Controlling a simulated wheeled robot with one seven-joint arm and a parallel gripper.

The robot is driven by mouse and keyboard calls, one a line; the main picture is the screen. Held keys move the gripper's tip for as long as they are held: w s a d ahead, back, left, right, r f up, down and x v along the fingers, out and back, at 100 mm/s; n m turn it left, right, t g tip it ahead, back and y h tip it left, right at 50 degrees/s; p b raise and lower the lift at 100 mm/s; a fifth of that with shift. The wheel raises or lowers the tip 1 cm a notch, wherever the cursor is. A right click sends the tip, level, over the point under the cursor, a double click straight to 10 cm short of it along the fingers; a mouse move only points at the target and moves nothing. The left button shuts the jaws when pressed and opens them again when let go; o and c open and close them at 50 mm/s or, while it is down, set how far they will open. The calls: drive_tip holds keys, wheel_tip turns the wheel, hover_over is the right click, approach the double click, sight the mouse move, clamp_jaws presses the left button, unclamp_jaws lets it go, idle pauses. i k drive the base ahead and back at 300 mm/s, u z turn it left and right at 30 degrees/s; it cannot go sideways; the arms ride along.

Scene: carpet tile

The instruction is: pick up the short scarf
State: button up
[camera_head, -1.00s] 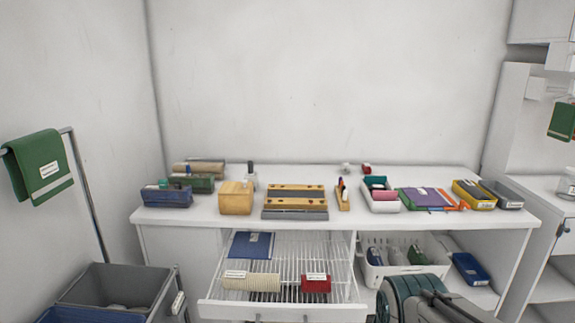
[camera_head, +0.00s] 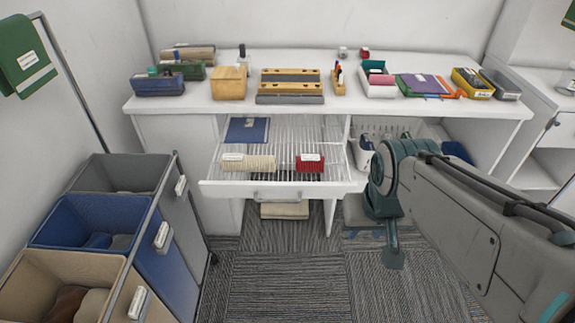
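No label is readable, so I cannot tell for sure which item is the short scarf. A short red rolled textile (camera_head: 310,162) and a longer cream ribbed roll (camera_head: 248,162) lie near the front of the pulled-out white wire drawer (camera_head: 285,189). Both carry white tags. My arm comes in from the right, with its teal end part (camera_head: 393,245) hanging down right of the drawer, apart from both rolls. I cannot make out its fingers or anything held.
A flat blue item (camera_head: 248,130) lies at the drawer's back. The white worktop (camera_head: 225,113) above holds boxes and trays. Grey, blue and tan bins (camera_head: 75,265) stand at the left, below a hanging green cloth (camera_head: 25,58). Carpet in front of the drawer is clear.

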sight(307, 163)
drive_tip(key=u, duration=1.1)
drive_tip(key=i, duration=1.25)
drive_tip(key=z, duration=2.3)
